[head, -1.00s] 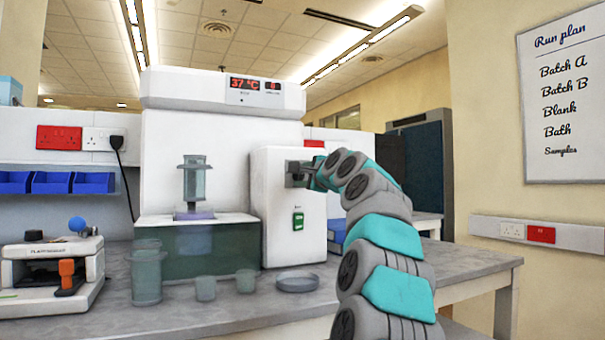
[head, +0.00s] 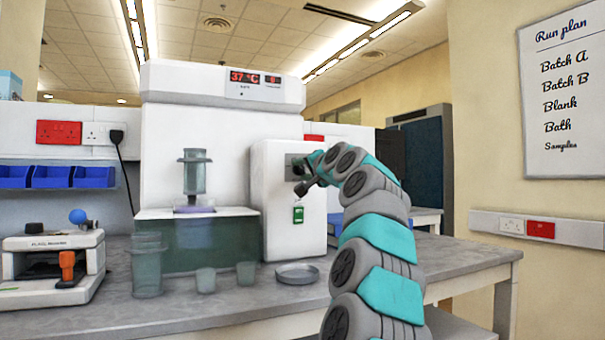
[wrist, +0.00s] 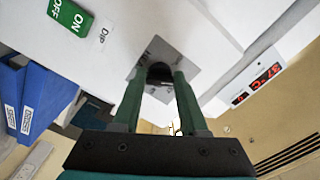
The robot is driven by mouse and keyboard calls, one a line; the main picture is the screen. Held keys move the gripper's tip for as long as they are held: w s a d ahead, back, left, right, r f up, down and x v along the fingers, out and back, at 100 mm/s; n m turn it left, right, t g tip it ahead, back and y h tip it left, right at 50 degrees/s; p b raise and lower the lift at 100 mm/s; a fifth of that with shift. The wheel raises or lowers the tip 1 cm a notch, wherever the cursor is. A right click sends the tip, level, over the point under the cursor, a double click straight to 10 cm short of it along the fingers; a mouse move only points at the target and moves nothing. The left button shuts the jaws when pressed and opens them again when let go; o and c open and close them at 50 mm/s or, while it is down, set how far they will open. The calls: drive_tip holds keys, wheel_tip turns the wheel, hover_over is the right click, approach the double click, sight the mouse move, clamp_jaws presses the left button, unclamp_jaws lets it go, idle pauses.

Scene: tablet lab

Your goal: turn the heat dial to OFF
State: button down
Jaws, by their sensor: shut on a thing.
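The heat dial (wrist: 160,73) is a dark knob on a square grey metal plate (wrist: 157,52), seen in the wrist view. In the head view the plate (head: 291,162) is on the front of the white control box, partly covered by my gripper. My gripper (wrist: 160,77) has its two green fingers on either side of the dial and is shut on it. It also shows, tilted, in the head view (head: 303,180). The dial's pointer and markings are hidden or too small to read. The red display (head: 255,78) above reads 37 °C.
A green ON/OFF switch (head: 298,214) is below the dial, near a "Dip" label (wrist: 102,36) in the wrist view. A glass bath (head: 198,243), a beaker (head: 148,268), small cups and a dish (head: 297,273) stand at the left and front on the bench.

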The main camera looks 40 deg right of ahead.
drive_tip(key=n, duration=0.4)
drive_tip(key=shift+f+n+b, duration=0.2)
drive_tip(key=shift+n+b, duration=0.1)
drive_tip(key=shift+b, duration=0.05)
drive_tip(key=shift+d+n, duration=0.1)
drive_tip(key=shift+n, duration=1.8)
drive_tip(key=shift+r, duration=0.1)
drive_tip(key=shift+c, duration=2.2)
unclamp_jaws()
drive_tip(key=shift+s, duration=0.1)
drive_tip(key=shift+s+b, duration=0.55)
drive_tip(key=shift+b, duration=0.15)
drive_tip(key=b+v, duration=0.2)
drive_tip(key=v, duration=0.4)
drive_tip(key=shift+s+a, duration=0.25)
